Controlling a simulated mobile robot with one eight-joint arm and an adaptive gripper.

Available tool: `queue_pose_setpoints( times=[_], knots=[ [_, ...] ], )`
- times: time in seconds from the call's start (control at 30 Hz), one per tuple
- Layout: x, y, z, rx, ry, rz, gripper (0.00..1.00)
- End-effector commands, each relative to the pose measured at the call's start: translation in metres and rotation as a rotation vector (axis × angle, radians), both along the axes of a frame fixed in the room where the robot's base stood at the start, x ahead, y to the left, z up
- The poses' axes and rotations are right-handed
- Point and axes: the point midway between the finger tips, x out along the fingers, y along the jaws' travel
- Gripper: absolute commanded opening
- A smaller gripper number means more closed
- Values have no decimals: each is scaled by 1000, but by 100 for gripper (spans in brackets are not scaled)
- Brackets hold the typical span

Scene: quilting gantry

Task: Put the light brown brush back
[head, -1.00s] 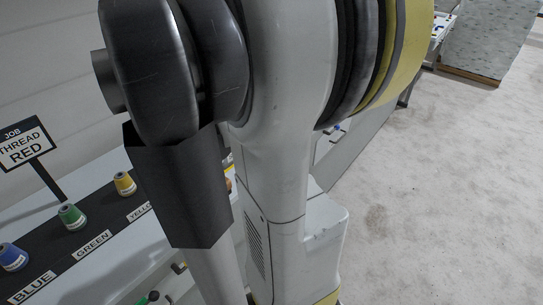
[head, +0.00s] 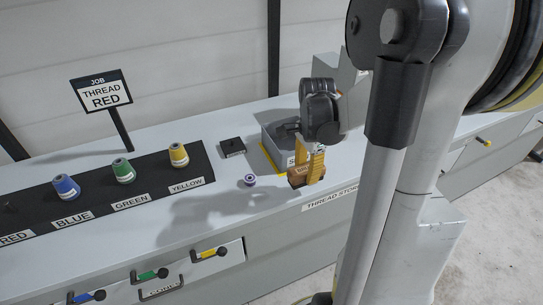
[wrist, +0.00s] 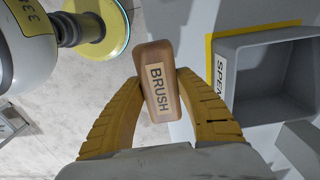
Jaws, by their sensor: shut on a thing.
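The light brown brush (wrist: 158,62) is a wooden block with a BRUSH label, upright in the wrist view. My gripper (wrist: 160,84) is shut on it, one yellow finger against each side. In the head view my gripper (head: 318,164) points down over the front part of the counter, with the brush (head: 300,176) between its fingers. Whether the brush touches the counter is hard to tell there. The brush's underside is hidden.
An empty-looking grey bin (wrist: 231,83) with a yellow border and a partly cut-off label sits right of the brush. On the counter (head: 226,178) are a small purple-and-white item (head: 250,180), a dark block (head: 232,147) and a spool rack (head: 142,166). A sign (head: 101,93) reads THREAD RED.

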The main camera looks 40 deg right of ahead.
Motion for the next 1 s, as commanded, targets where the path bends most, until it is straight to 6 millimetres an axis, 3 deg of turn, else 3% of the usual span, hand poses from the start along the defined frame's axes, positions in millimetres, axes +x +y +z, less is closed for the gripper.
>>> queue_pose_setpoints(
  times=[0.1, 0.23, 0.37, 0.57, 0.97, 1.0],
  knots=[
    [21, -7, -15, 0, 0, 2, 1],
    [31, -10, -20, 0, 0, 1, 1],
    [32, -10, -29, 0, 0, 0, 1],
    [32, -10, -60, 0, 0, 0, 1],
    [32, -10, -65, 0, 0, 0, 1],
    [32, -10, -64, 0, 0, 0, 52]
  ],
)
